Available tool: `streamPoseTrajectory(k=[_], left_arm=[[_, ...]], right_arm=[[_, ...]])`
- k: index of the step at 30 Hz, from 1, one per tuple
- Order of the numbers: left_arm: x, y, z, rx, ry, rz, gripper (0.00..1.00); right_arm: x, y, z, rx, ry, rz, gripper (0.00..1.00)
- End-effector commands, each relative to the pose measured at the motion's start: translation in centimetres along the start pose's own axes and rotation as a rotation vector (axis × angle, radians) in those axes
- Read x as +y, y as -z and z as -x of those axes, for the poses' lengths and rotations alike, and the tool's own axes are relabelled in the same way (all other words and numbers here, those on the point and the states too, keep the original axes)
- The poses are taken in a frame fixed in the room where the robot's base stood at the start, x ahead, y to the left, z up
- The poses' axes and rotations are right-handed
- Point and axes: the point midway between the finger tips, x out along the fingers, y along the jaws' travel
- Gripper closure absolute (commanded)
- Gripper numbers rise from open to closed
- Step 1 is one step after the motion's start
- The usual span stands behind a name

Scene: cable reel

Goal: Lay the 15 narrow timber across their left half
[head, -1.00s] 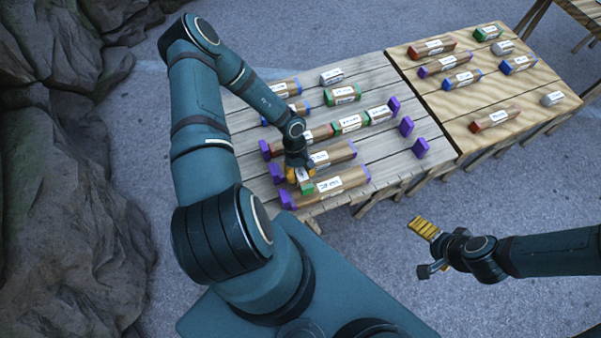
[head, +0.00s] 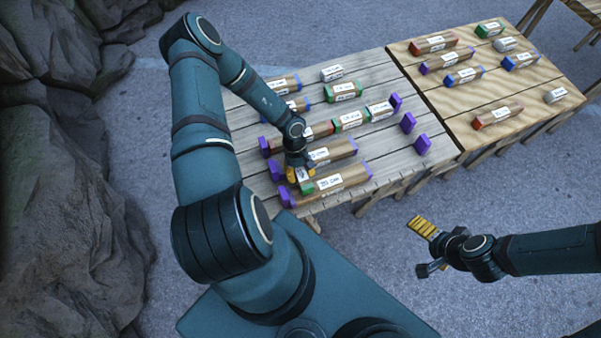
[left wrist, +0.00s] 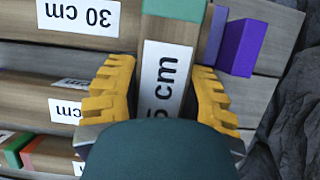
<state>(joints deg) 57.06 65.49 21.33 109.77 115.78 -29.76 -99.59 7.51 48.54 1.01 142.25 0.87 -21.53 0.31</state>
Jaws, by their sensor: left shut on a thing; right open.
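My left gripper (head: 299,175) is shut on a short timber with a green end and a white label ending in "5 cm", which shows between the yellow fingers in the left wrist view (left wrist: 168,60). My right gripper (head: 424,228) is open and empty, off the table's front.
Purple stops (head: 408,123) stand at both row ends of the grey table. The far row holds a red-ended timber and green-ended pieces (head: 350,121); a middle timber (head: 335,153) lies nearer. More timbers (head: 343,91) lie behind. Several spare timbers lie on the yellowish table (head: 440,95).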

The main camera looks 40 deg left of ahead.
Motion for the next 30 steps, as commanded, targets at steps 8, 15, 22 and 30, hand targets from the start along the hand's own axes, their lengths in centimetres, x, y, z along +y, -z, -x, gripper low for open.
streamPoseTrajectory(k=[8,15,22,30], left_arm=[[0.0,0.2,-0.4,0.0,0.0,0.0,0.99],[0.0,0.2,-0.5,0.0,0.0,0.0,0.28],[0.0,0.2,-0.5,0.0,0.0,0.001,0.28],[-0.1,0.3,2.2,0.002,-0.001,0.004,0.28]], right_arm=[[0.1,0.0,-0.2,0.0,0.0,0.0,0.0],[0.1,0.0,-0.2,0.0,0.0,0.0,0.0],[0.1,0.0,-0.2,0.0,0.0,0.0,0.0],[0.1,0.0,-0.2,0.0,0.0,0.0,0.0]])
